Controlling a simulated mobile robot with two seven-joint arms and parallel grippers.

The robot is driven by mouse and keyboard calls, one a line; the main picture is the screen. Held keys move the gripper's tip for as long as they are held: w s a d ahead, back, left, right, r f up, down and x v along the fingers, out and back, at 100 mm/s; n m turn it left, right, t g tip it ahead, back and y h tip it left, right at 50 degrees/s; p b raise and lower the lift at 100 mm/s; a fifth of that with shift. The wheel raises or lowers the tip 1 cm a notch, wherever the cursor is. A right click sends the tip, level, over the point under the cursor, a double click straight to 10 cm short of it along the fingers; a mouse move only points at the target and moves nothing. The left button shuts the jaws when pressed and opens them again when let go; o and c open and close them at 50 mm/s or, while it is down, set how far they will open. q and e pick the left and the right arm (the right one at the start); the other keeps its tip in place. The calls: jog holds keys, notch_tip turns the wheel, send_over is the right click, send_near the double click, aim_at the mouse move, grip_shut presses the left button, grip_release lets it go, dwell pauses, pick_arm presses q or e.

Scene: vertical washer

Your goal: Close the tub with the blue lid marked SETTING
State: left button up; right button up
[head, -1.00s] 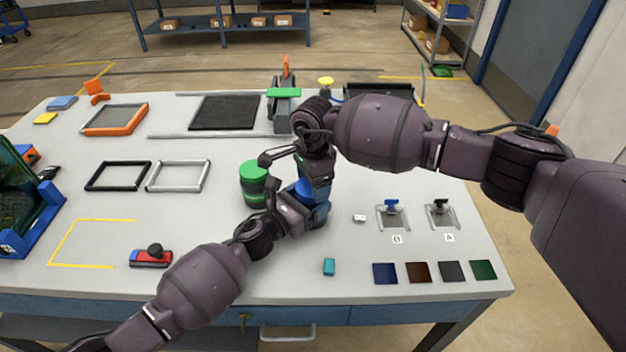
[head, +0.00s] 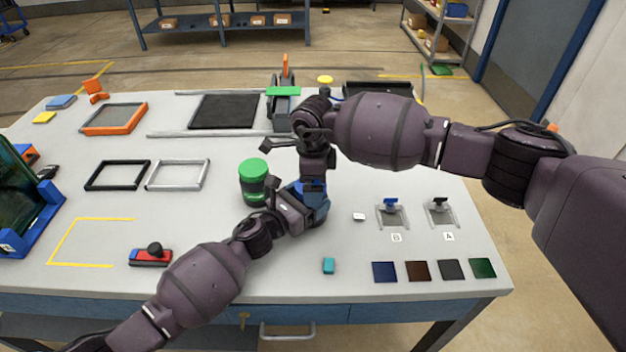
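A tub (head: 318,213) with blue parts stands near the middle of the table, mostly hidden by my two grippers. A blue patch, which looks like the blue lid (head: 314,186), shows at its top under my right gripper; the marking SETTING cannot be read. My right gripper (head: 313,176) points down from above onto the blue lid, its fingertips hidden. My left gripper (head: 298,210) comes in low from the left against the tub's side, its fingertips hidden behind its body and the tub. I cannot tell whether the lid sits flat.
A green-lidded jar (head: 255,180) stands just left of my grippers. Black (head: 118,176) and silver (head: 178,176) frames lie left.

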jog(key=shift+r, duration=0.1)
jog(key=shift+r, duration=2.15)
jog(key=shift+c, duration=0.3)
jog(key=r, duration=0.1)
jog(key=w+r, duration=0.1)
jog(key=r, duration=0.1)
jog(key=shift+w+n+t, duration=0.15)
jog(key=shift+n+t, duration=0.15)
jog(key=n, duration=0.2)
jog(key=r+n, duration=0.1)
jog(key=n, duration=0.9)
jog(key=shift+s+n, duration=0.35)
jog(key=shift+n, duration=0.05)
jog(key=n, duration=0.4)
jog(key=shift+s+a+f, duration=0.1)
jog(key=shift+s+f, duration=0.05)
jog(key=shift+s, duration=0.1)
jog(key=n, duration=0.5)
jog(key=shift+a, duration=0.15)
